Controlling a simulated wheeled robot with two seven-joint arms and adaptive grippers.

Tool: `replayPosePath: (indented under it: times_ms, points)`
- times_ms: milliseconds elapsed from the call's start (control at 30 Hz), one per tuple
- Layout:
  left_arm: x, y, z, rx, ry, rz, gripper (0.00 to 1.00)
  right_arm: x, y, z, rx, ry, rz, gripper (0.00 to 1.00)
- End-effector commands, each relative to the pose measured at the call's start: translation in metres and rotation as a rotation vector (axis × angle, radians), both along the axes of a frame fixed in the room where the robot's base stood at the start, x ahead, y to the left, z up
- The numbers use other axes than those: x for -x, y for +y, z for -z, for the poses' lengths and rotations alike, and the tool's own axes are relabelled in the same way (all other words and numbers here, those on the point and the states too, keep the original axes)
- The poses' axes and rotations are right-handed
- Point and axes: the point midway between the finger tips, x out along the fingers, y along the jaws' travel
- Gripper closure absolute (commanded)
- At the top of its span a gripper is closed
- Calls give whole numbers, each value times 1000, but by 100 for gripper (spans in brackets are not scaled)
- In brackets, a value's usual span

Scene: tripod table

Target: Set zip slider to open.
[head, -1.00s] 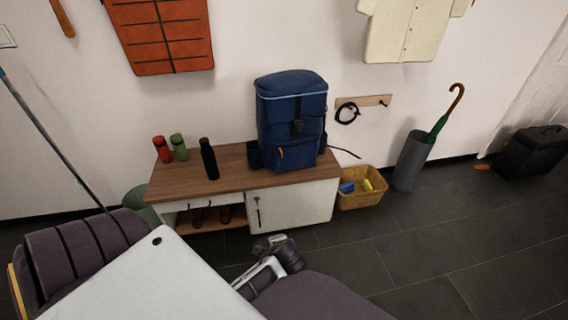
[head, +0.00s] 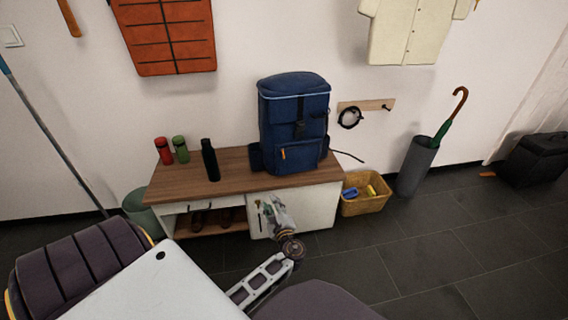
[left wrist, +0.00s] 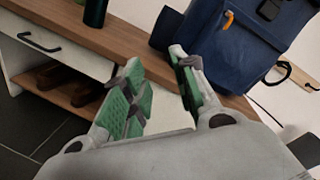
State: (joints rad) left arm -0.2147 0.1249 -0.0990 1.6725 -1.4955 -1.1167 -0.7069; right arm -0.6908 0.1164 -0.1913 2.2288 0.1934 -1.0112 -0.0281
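A blue backpack (head: 293,122) stands upright on the wooden top of a low bench cabinet. Its front pocket carries an orange zip slider (head: 283,154), which also shows in the left wrist view (left wrist: 229,18). A light blue line runs around the backpack's top. My left gripper (head: 268,204) is in front of the cabinet's white door, below and apart from the backpack. In the left wrist view its green-padded fingers (left wrist: 160,90) are spread with nothing between them. My right gripper is not in view.
The bench (head: 230,172) also holds a black bottle (head: 209,160), a red bottle (head: 163,151) and a green bottle (head: 180,149). A wicker basket (head: 362,205) and an umbrella stand (head: 415,167) are to the right. The floor on the right is mostly clear.

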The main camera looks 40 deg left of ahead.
Motion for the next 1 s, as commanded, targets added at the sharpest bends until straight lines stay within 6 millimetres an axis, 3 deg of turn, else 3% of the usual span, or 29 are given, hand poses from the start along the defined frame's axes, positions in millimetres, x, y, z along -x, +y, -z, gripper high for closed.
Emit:
replayPosePath:
  times_ms: [600,1000]
  points:
    - [-66,-9,-27,-674,254,86,72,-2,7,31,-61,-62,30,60]
    - [-74,-14,-29,-761,291,93,72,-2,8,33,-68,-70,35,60]
